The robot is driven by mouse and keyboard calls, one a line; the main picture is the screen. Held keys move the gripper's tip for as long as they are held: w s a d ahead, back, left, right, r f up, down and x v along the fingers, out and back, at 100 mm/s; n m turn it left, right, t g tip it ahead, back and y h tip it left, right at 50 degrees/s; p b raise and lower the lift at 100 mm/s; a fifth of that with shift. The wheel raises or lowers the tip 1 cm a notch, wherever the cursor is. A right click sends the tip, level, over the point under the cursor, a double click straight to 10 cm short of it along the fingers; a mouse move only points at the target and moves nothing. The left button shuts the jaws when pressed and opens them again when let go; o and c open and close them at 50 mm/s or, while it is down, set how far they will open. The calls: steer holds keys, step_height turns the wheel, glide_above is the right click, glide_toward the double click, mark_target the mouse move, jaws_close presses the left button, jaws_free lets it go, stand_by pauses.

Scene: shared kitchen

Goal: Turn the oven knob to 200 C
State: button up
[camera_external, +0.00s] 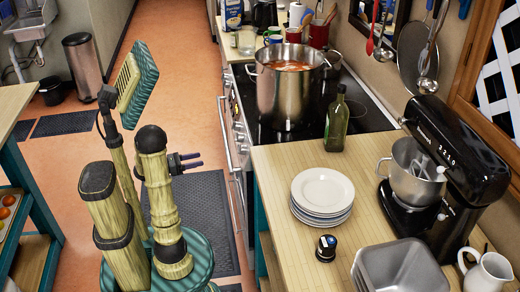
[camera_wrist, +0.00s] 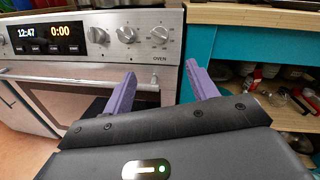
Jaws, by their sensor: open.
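The oven (camera_wrist: 75,72) has a steel front panel with a display reading 12:47 and 0:00 and several round silver knobs. The oven knob (camera_wrist: 159,35) is the rightmost, above the printed word OVEN; its setting is too small to read. In the wrist view my gripper (camera_wrist: 161,70) has its two purple fingers spread apart and empty, below and in front of this knob, not touching it. In the external view my gripper (camera_external: 201,160) reaches right toward the oven front (camera_external: 238,140), with a gap between; the knob cannot be made out there.
The oven's bar handle (camera_wrist: 60,78) runs across the door below the knobs. A teal cabinet (camera_wrist: 235,40) with open shelves stands right of the oven. A large steel pot (camera_external: 285,90) is on the stovetop. The floor between my base and the oven is clear, with a dark mat.

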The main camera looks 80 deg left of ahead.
mark_target(240, 151)
steer(key=w+b, duration=0.1)
steer(key=w, duration=0.4)
steer(key=w+a, duration=0.1)
steer(key=w, duration=0.5)
steer(key=w+a+b, duration=0.1)
steer(key=w, duration=0.5)
steer(key=shift+a+b, duration=0.2)
steer(key=shift+b, duration=0.15)
steer(key=c, duration=1)
